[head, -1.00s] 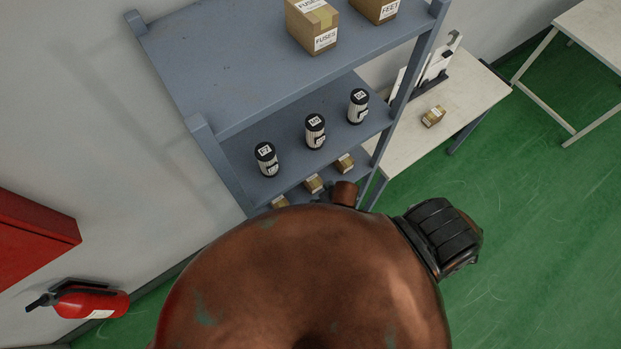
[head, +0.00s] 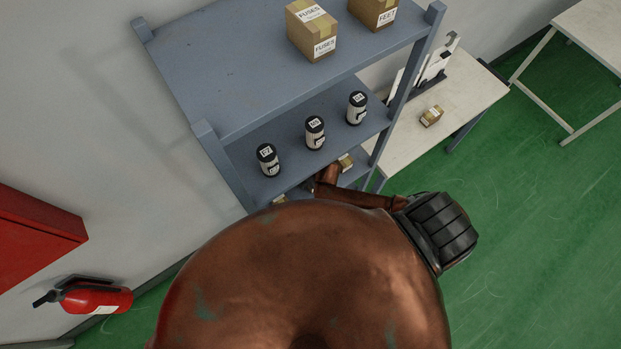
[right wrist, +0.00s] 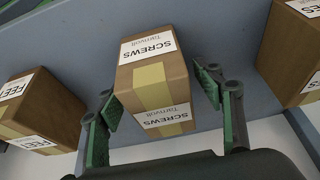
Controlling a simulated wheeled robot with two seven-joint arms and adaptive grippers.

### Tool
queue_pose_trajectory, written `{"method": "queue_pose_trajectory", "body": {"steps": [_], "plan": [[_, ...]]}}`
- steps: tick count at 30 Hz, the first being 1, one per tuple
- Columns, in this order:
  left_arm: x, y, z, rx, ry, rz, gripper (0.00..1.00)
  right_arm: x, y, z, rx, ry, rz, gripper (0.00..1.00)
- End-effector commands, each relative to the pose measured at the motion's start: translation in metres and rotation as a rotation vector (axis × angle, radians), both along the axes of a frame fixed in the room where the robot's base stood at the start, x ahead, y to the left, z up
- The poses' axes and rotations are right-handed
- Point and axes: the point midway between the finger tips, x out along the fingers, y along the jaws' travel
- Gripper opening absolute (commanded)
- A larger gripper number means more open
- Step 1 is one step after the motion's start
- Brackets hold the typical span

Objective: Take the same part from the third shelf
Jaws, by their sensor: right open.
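In the right wrist view a brown cardboard box labelled SCREWS (right wrist: 158,85), with a yellow tape band, stands between the fingers of my right gripper (right wrist: 158,95). The gripper is open, with one finger on each side of the box; I cannot tell whether either touches it. A FEET box (right wrist: 40,105) stands to the left, and another box (right wrist: 292,55) with a label ending in ES to the right. In the head view my right arm reaches the third shelf (head: 358,170), hiding the middle box there. My left gripper is not in view.
The second shelf (head: 290,140) holds three black-and-white cylinders (head: 315,132). The top shelf (head: 230,60) holds a FUSES box (head: 312,32) and a FEET box (head: 373,12). A small box (head: 431,116) lies on a white table (head: 455,110); its label is unreadable.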

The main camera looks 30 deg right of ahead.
Motion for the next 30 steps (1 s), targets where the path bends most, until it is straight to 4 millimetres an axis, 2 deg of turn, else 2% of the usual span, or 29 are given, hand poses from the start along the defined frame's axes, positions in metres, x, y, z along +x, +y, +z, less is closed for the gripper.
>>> {"method": "queue_pose_trajectory", "body": {"steps": [3,27,30], "plan": [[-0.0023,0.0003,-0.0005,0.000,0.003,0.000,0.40,-0.0002,0.0002,-0.0002,0.000,0.000,0.000,0.60],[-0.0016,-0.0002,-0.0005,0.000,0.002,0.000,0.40,-0.0003,0.0000,0.0000,0.000,0.000,0.000,0.05],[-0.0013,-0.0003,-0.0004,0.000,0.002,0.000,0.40,0.0005,0.0001,0.0006,0.000,-0.002,0.000,0.04]]}}
